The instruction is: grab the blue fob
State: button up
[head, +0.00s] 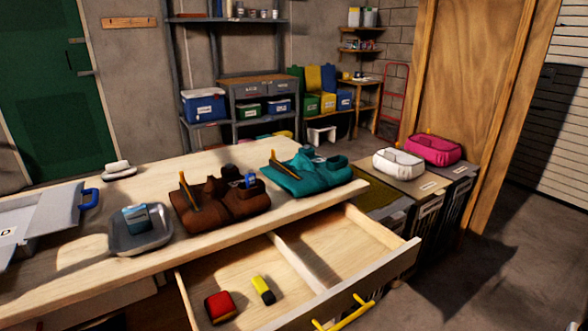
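A small blue object (251,181), which looks like the blue fob, sits at the right end of a brown folded garment (225,207) on the wooden table. It is too small to make out its details, and I cannot tell whether it lies on the garment or is tucked into it. My gripper is not in view.
A teal garment (308,174) lies right of the brown one. A grey tray (162,239) holds a blue box (136,217). The open drawer (364,284) juts out in front, holding a red item (220,306) and a yellow-black item (263,289). Bins stand right of the table.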

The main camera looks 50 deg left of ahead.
aim_at(251, 178)
jog(key=i+l, duration=0.15)
jog(key=i, duration=0.45)
jog(key=i+u, duration=0.2)
jog(key=u, duration=0.3)
jog(key=i+l+u, duration=0.15)
jog(key=u, duration=0.3)
jog(key=i+l+u, duration=0.2)
jog(key=u, duration=0.3)
